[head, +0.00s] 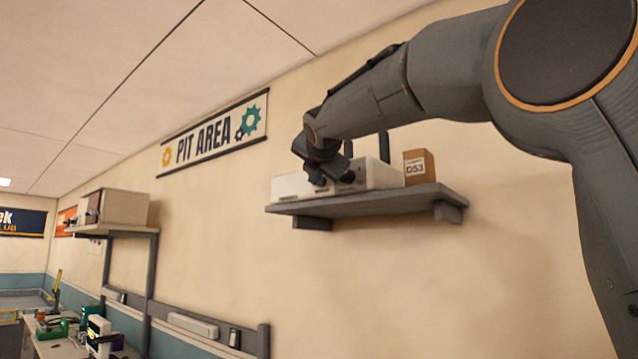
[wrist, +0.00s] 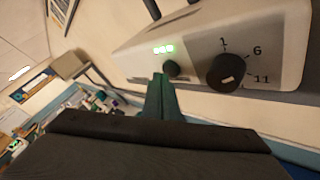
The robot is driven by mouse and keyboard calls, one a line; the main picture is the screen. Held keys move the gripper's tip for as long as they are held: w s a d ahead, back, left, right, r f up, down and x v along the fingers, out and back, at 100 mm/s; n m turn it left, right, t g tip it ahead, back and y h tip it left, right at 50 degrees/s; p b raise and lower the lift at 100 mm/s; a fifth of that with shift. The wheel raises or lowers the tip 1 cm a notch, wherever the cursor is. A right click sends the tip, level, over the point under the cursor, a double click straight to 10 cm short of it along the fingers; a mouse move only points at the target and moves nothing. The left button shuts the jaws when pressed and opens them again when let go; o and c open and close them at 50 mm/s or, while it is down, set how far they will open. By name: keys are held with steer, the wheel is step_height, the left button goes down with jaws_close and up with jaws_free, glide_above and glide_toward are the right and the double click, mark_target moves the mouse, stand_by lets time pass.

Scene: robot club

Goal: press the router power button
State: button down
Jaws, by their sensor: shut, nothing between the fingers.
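The white router (head: 378,174) stands on a grey wall shelf, partly hidden behind my gripper (head: 333,181). My gripper (wrist: 159,80) is shut and empty. Its fingertips are just below and left of the button in the wrist view. I cannot tell whether they touch it.
The grey shelf (head: 350,203) also bears a brown box (head: 418,167) to the right of the router. Dark antennas (head: 384,147) rise behind the router. At left are another shelf with boxes (head: 122,207) and a cluttered bench (head: 60,346). The wall below the shelf is clear.

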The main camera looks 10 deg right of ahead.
steer(key=s+a+b, duration=0.3)
steer(key=s+a, duration=0.1)
steer(key=shift+s+a, duration=0.15)
stand_by(0.6)
stand_by(0.4)
steer(key=s+d+f+m+g+b, duration=0.1)
steer(key=d+f+m+g, duration=0.25)
steer(key=f, duration=1.15)
steer(key=s+d+f+m+g, duration=0.15)
steer(key=f+m, duration=0.35)
steer(key=f, duration=0.9)
steer(key=d+f+m+g+b, duration=0.1)
steer(key=d+f+m+g, duration=0.3)
steer(key=f, duration=1.1)
steer(key=s+d+f+m+g+b, duration=0.1)
steer(key=s+d+f+m+g, duration=0.2)
steer(key=s+f+m, duration=0.5)
steer(key=s+d+f+m+g+b, duration=0.1)
steer(key=s+d+f+m+g, duration=0.2)
steer(key=s+f+m, duration=0.5)
steer(key=s+f, duration=1.2)
steer(key=f, duration=0.3)
steer(key=shift+d+f, duration=0.15)
steer(key=shift+d, duration=0.1)
